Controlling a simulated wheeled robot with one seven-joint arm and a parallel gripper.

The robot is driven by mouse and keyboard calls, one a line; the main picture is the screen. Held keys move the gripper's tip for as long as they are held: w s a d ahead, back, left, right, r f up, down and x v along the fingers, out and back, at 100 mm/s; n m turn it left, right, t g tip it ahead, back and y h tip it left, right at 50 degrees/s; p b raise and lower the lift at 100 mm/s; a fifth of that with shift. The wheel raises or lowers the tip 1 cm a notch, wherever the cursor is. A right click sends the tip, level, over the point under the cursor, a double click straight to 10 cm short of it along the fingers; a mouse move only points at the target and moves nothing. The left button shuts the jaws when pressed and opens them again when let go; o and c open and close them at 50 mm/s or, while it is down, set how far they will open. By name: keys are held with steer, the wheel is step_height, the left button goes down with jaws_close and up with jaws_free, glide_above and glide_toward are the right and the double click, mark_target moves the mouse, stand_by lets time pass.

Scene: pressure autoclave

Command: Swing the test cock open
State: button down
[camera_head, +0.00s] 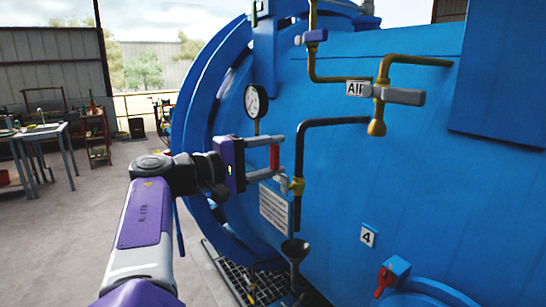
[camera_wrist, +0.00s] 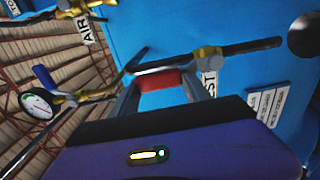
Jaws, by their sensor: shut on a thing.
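The test cock (camera_head: 297,186) is a small brass valve on a black pipe that bends down from the blue vessel. Its red lever (camera_head: 275,157) stands roughly upright to the left of the pipe. My gripper (camera_head: 277,158) reaches in from the left, with its two grey fingers around the red lever. In the wrist view the red lever (camera_wrist: 160,82) lies between the fingertips, and the brass body (camera_wrist: 208,58) shows just beyond, beside a label partly hidden, ending in "ST". The gripper is shut on the lever.
A pressure gauge (camera_head: 256,101) stands above my gripper. The AIR valve (camera_head: 400,96) is to the upper right, and a black funnel (camera_head: 295,248) is below the pipe. A red-handled valve (camera_head: 384,281) is at lower right. Open floor and a workbench (camera_head: 38,131) are at left.

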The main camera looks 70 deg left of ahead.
steer(key=shift+s, duration=0.1)
steer(key=c, duration=0.8)
jaws_free()
steer(key=shift+a, duration=0.1)
steer(key=b+v, duration=0.2)
steer(key=v, duration=0.5)
steer(key=shift+s, duration=0.35)
